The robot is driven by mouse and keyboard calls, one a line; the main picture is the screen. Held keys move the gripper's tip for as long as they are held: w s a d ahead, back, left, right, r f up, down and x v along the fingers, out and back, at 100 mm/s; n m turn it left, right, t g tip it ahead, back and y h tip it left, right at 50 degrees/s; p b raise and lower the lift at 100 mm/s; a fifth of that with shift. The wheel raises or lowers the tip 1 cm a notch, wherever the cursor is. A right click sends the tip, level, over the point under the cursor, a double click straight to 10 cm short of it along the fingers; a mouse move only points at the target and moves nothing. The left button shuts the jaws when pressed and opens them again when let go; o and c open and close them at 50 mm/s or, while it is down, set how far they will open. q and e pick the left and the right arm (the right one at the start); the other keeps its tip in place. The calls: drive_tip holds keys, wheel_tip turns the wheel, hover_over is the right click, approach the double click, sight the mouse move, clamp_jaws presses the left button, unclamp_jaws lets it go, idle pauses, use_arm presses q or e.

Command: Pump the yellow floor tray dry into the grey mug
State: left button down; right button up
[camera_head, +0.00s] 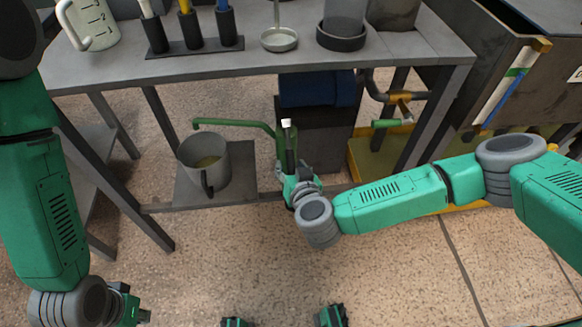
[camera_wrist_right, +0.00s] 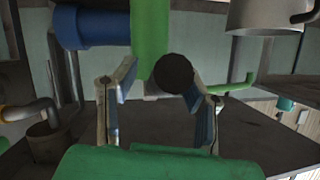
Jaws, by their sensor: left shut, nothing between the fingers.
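The grey mug (camera_head: 219,175) stands upright on a dark plate under the bench, with something yellowish inside. A green pump (camera_head: 283,155) stands right of it, its spout (camera_head: 230,124) reaching over the mug. A dark lever (camera_head: 290,145) with a white top rises from the pump. The yellow floor tray (camera_head: 365,150) is partly hidden behind my right arm; its water level cannot be made out. My right gripper (camera_head: 293,190) is at the pump. In the wrist view its fingers (camera_wrist_right: 160,85) stand apart beside a green cylinder and dark round end; contact is unclear. My left gripper (camera_head: 138,312) is shut and empty, low at left.
The bench (camera_head: 260,60) above carries a measuring jug (camera_head: 88,22), a rack of tools (camera_head: 195,42), a ladle (camera_head: 279,38) and a dark dish (camera_head: 341,38). A bench leg (camera_head: 115,180) stands left of the mug. Pipework (camera_head: 395,95) hangs over the tray.

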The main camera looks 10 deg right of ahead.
sight(289, 158)
clamp_jaws()
drive_tip(key=r+p, duration=0.1)
drive_tip(key=p, duration=0.2)
drive_tip(key=r+g+p, duration=0.1)
drive_tip(key=p, duration=0.3)
drive_tip(key=r+g+p, duration=0.1)
drive_tip(key=p, duration=0.2)
drive_tip(key=shift+s+r, duration=0.15)
drive_tip(key=shift+s, duration=0.1)
wheel_tip(289, 158, up, 3)
drive_tip(key=g+p, duration=0.3)
drive_tip(key=p, duration=0.1)
drive_tip(key=shift+f+p, duration=0.2)
drive_tip(key=shift+p, duration=0.2)
drive_tip(key=shift+w+r+m+g+p, duration=0.2)
drive_tip(key=shift+r+m+g+p, duration=0.1)
drive_tip(key=shift+r+g+p, duration=0.6)
drive_tip(key=shift+f, duration=0.15)
unclamp_jaws()
drive_tip(key=shift+s, duration=0.1)
